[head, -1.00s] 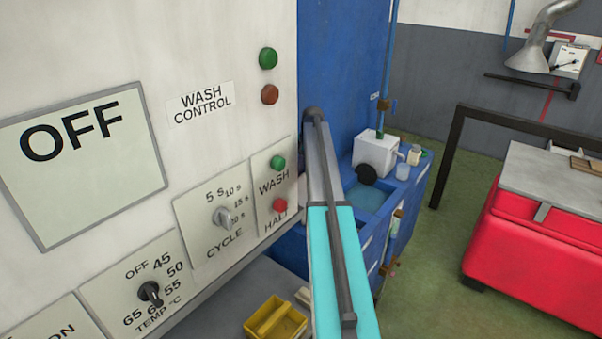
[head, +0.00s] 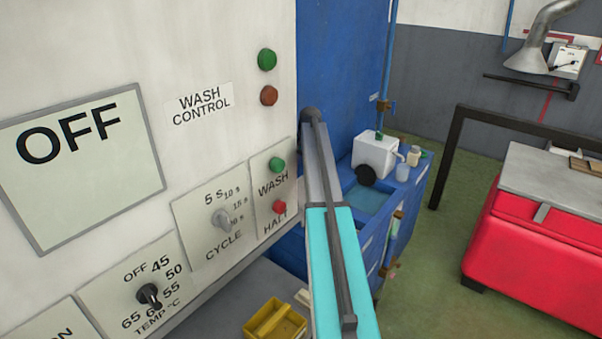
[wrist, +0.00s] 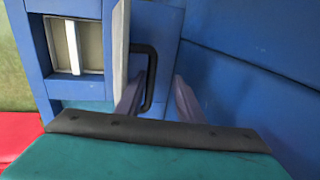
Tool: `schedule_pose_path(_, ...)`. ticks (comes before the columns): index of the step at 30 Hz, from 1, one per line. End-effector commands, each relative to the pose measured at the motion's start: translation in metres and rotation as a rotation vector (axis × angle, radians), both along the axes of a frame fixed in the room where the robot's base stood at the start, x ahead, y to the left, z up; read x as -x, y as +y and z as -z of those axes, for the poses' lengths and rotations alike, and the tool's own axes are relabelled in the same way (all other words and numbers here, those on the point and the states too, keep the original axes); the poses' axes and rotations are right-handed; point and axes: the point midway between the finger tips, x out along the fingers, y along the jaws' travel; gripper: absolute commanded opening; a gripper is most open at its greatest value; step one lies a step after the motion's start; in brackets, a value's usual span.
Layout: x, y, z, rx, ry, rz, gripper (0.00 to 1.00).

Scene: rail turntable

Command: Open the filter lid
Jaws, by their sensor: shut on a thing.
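In the wrist view, my gripper (wrist: 158,80) has its two purple-grey fingers on either side of a black bar handle (wrist: 152,62) and is shut on it. A pale grey edge (wrist: 119,50) runs along the panel's left side. Left of that edge, a blue-framed opening shows cream-coloured inserts (wrist: 78,45). The lid looks raised from this opening, but its exact angle is hard to tell. In the head view, my gripper and the handle are hidden.
In the head view, the white wash control panel (head: 205,60) stands close left of my arm. A blue basin (head: 372,198) with a white box (head: 375,154) lies beyond. A red cabinet (head: 530,245) and black rail (head: 520,125) stand right, with green floor between.

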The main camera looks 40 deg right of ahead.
Motion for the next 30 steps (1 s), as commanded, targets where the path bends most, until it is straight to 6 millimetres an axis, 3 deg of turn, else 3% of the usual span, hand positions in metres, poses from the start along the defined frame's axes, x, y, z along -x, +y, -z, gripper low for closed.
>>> schedule_pose_path(1, -0.006, 0.002, 0.006, -0.006, -0.016, 0.002, 0.29)
schedule_pose_path(5, -0.004, 0.001, -0.003, -0.005, -0.016, 0.002, 0.29)
schedule_pose_path(30, 0.022, -0.003, -0.118, 0.003, -0.009, -0.001, 0.29)
